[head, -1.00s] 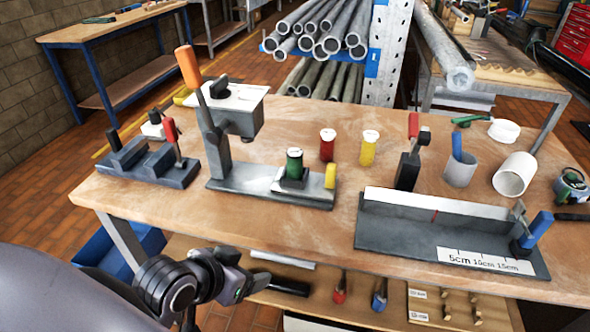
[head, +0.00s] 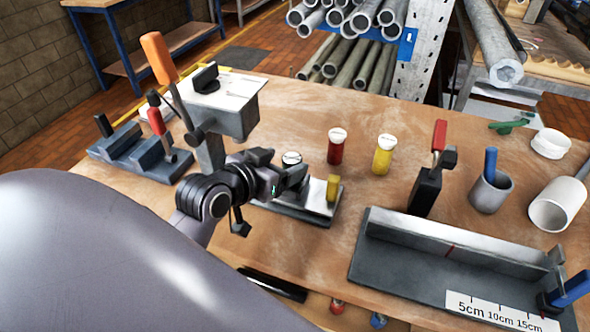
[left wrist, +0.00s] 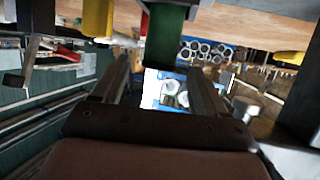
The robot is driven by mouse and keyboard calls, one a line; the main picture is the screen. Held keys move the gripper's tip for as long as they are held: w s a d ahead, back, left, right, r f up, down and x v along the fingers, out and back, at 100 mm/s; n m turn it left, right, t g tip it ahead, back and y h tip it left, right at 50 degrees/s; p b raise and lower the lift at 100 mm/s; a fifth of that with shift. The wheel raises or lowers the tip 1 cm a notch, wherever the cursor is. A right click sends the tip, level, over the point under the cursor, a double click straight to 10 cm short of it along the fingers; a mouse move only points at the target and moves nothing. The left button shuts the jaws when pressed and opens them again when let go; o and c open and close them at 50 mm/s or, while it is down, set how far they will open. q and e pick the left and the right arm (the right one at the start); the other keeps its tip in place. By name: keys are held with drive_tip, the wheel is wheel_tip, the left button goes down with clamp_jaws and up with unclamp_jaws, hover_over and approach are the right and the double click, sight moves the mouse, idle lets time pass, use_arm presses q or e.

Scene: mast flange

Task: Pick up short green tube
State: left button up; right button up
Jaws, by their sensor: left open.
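The short green tube stands upright in the base (head: 305,215) of the orange-handled press, left of the table's middle. In the head view only its pale top (head: 291,159) shows clearly; my left gripper hides the rest. In the left wrist view the green tube (left wrist: 167,32) is at the top centre, beyond and roughly in line with the gap between my fingers. My left gripper (head: 288,180) is open, at the tube's near side. Its two fingers also show in the left wrist view (left wrist: 160,85). I cannot tell whether they touch the tube. My right gripper is not in view.
The press's orange lever (head: 160,60) rises left of my gripper. A yellow block (head: 333,188) sits close right on the base. Red (head: 337,148) and yellow (head: 383,156) tubes stand behind. A grey measuring fixture (head: 400,268) lies at the right.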

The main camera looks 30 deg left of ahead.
sight(291, 159)
use_arm(q)
drive_tip(key=shift+p+x, duration=0.3)
drive_tip(key=shift+x, duration=2.35)
drive_tip(key=shift+d+r, duration=0.1)
drive_tip(key=c, duration=1.1)
